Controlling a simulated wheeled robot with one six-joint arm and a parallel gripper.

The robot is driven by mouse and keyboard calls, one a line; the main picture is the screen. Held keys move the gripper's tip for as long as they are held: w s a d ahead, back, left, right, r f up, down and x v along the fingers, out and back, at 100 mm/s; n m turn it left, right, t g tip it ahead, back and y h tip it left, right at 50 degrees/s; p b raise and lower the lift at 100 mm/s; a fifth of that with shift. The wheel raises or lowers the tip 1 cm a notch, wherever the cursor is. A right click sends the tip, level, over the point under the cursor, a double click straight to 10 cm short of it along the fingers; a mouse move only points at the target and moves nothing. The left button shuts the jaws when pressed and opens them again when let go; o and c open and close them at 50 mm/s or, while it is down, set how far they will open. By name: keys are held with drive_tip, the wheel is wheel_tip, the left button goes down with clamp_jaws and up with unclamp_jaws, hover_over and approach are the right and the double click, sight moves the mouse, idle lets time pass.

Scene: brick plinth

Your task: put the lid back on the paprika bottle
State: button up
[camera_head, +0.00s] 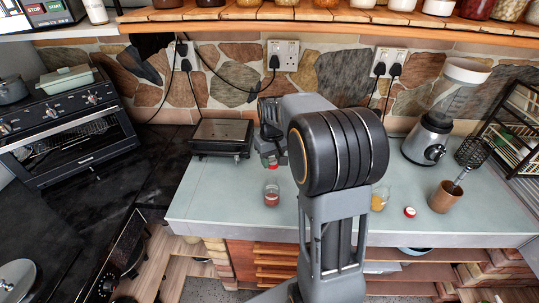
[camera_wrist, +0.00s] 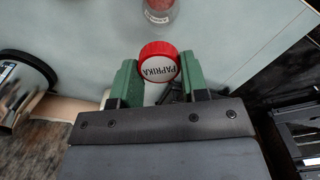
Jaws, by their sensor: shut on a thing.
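The paprika lid (camera_wrist: 159,65) is red-rimmed with a white top reading PAPRIKA. My gripper (camera_wrist: 157,78) is shut on it, with a green finger on each side. In the head view my gripper (camera_head: 270,158) is above the counter, and the lid (camera_head: 272,167) shows as a bit of red at its tips. A clear open bottle with red contents (camera_head: 271,193) stands upright on the counter just below and in front of the lid, apart from it. In the wrist view part of the bottle (camera_wrist: 159,10) shows at the top edge.
A second jar with yellow contents (camera_head: 379,199) stands right of my arm, with another red lid (camera_head: 409,212) beside it. A wooden cup with a utensil (camera_head: 444,197), a blender (camera_head: 430,140) and a black grill (camera_head: 221,136) also stand on the grey-green counter (camera_head: 215,205). The counter's front left is clear.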

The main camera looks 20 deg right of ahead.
drive_tip(key=shift+a+f+b, duration=0.15)
drive_tip(key=shift+f+b, duration=0.7)
drive_tip(key=shift+f, duration=0.3)
drive_tip(key=shift+f+b, duration=1.4)
drive_tip(key=shift+f, duration=0.55)
drive_tip(key=shift+f, duration=0.15)
idle(0.3)
drive_tip(key=o, duration=1.4)
drive_tip(key=shift+o, duration=0.2)
drive_tip(key=shift+s+r+p, duration=0.1)
drive_tip(key=shift+r+p, duration=2.65)
drive_tip(key=shift+r, duration=0.8)
